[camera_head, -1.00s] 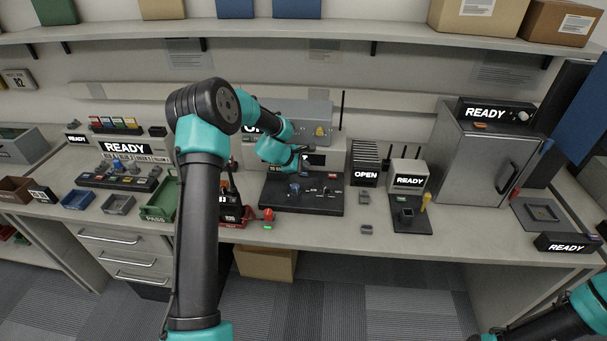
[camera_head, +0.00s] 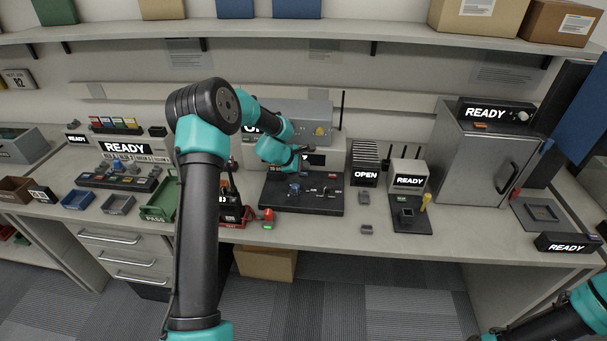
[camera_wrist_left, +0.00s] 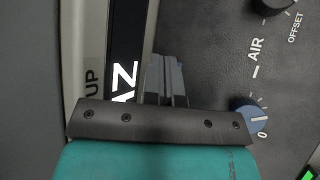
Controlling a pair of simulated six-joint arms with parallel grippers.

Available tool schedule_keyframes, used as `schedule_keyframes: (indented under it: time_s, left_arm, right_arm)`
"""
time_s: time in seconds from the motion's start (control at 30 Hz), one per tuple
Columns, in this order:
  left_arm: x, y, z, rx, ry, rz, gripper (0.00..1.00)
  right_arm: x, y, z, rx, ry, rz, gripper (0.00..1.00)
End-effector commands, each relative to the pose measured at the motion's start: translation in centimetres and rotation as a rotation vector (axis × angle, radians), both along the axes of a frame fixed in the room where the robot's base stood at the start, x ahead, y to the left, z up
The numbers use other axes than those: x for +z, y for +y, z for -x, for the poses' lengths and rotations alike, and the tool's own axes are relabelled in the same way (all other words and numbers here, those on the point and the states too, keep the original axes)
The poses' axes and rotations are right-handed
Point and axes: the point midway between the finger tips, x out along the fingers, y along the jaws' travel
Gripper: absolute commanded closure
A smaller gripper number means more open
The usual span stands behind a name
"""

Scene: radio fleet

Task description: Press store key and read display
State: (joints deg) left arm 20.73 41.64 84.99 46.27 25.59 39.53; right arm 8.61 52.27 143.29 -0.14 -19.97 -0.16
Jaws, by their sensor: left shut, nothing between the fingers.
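My left gripper (camera_head: 303,149) is shut and empty, just in front of the grey station with a screen (camera_head: 313,159) at the back of the bench. Its arm hides part of the station. In the left wrist view the closed fingers (camera_wrist_left: 165,80) lie beside a black strip lettered AZ (camera_wrist_left: 124,80) and a dark panel (camera_wrist_left: 215,60) marked AIR and OFFSET. A blue knob (camera_wrist_left: 250,118) is to their right. I cannot make out a key marked store or the full display text. My right arm enters at the lower right; its gripper is out of view.
The station's dark base plate (camera_head: 325,203) carries small knobs. A red-topped item (camera_head: 268,215) stands left of it. Right are an OPEN rack (camera_head: 365,175), a READY unit (camera_head: 408,180) and a grey cabinet (camera_head: 480,160). The bench front right of centre is mostly clear.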

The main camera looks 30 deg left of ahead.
Motion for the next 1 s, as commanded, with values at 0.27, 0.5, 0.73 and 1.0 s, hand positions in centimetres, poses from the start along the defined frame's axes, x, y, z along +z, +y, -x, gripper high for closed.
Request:
schedule_keyframes:
  time_s: [0.27, 0.5, 0.73, 1.0]
  left_arm:
    - [-0.3, 0.0, 0.0, 0.000, 0.000, 0.000, 1.00]
    - [-0.9, 0.0, 0.0, 0.000, 0.000, 0.000, 1.00]
    - [-0.9, 0.0, 0.0, 0.001, 0.001, 0.000, 1.00]
    - [-1.1, 0.0, 0.0, 0.001, 0.002, 0.000, 1.00]
  right_arm:
    - [0.0, 0.0, 0.0, 0.000, 0.000, 0.000, 0.57]
    - [0.0, 0.0, 0.0, 0.000, 0.000, 0.000, 0.57]
    - [0.0, 0.0, 0.0, 0.000, 0.000, 0.000, 0.57]
    - [0.0, 0.0, 0.0, 0.000, 0.000, 0.000, 0.57]
